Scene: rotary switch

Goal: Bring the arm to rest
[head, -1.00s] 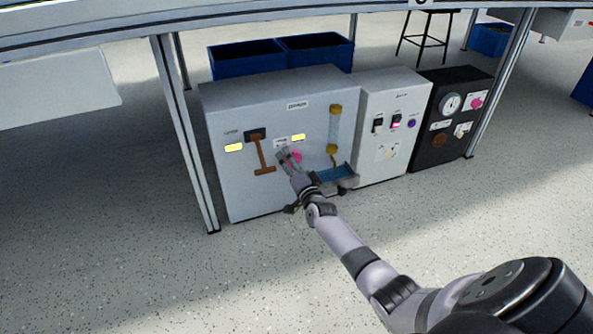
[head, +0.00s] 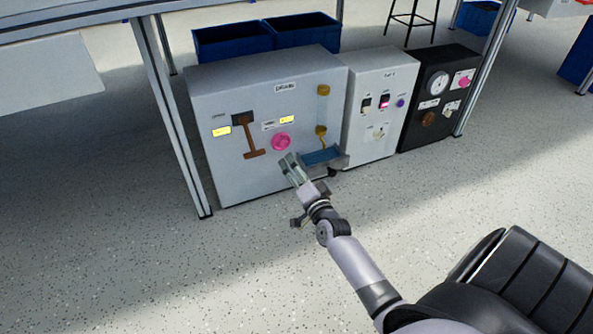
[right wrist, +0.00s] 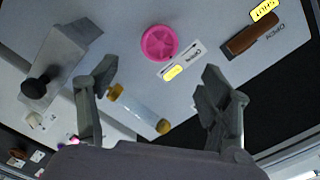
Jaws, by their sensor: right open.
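My right gripper (head: 291,167) is in front of the large grey cabinet (head: 232,177) in the head view, open and empty. A pink rotary knob (head: 281,142) sits on the cabinet's front, up and left of the gripper and apart from it. In the right wrist view the knob (right wrist: 159,42) lies beyond the two spread fingers (right wrist: 152,95), with nothing between them. The right arm is stretched out from the lower right of the head view. My left gripper does not show.
A white panel box (head: 376,145) and a black box (head: 430,128) stand to the right. A table leg (head: 172,120) stands left. The floor in front is clear.

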